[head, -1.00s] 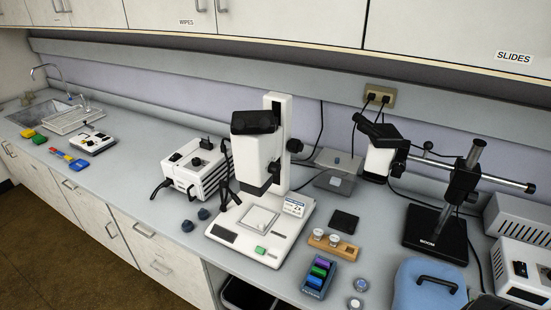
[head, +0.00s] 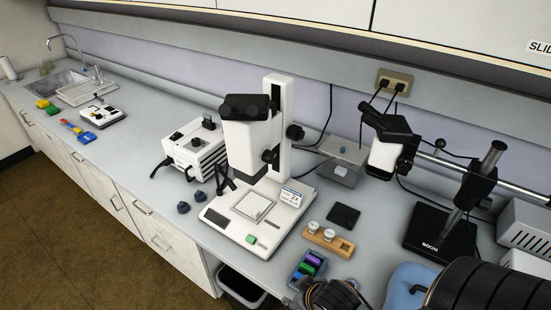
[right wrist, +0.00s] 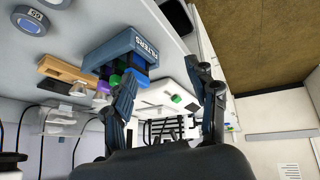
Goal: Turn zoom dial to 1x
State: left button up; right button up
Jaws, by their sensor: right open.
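The white microscope (head: 247,150) with a black top stands upright on its base (head: 222,232) in the middle of the head view. Black knobs (head: 294,132) show at its right side and low on its front (head: 270,157); I cannot tell which one is the zoom dial or read its setting. A small printed card (head: 292,197) is on the base, its text too small to read surely. My right gripper (head: 335,294) is at the bottom edge, in front of the microscope and apart from it. In the right wrist view its two fingers (right wrist: 169,100) are spread and empty. My left gripper is out of view.
A blue filter rack (head: 308,265) is close to my right gripper and shows in the right wrist view (right wrist: 120,45). A wooden holder (head: 327,241), a black pad (head: 343,215) and a boom-stand microscope (head: 440,232) stand to the right.

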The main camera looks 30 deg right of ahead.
jog(key=w+d+t, duration=0.1)
jog(key=w+d, duration=0.1)
jog(key=w+d+r+t, duration=0.1)
jog(key=w+d, duration=0.1)
jog(key=d, duration=0.1)
jog(key=w+d+r+t, duration=0.1)
jog(key=w+d, duration=0.1)
jog(key=shift+w+d+r+t+h, duration=0.1)
jog(key=shift+w+d+t+h, duration=0.2)
jog(key=shift+w+t, duration=0.1)
jog(key=w+d+r+n+t, duration=0.1)
jog(key=w+d+r+t, duration=0.3)
jog(key=w+d+r, duration=0.1)
jog(key=n+t+y, duration=0.3)
jog(key=n+y, duration=0.2)
jog(key=y, duration=0.4)
send_near(273, 159)
jog(key=p+x, duration=0.2)
jog(key=x, duration=0.7)
jog(key=shift+w+p, duration=0.1)
jog(key=shift+p, duration=0.2)
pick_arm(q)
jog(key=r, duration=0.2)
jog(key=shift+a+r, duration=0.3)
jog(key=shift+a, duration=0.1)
pick_arm(e)
jog(key=c, duration=1.1)
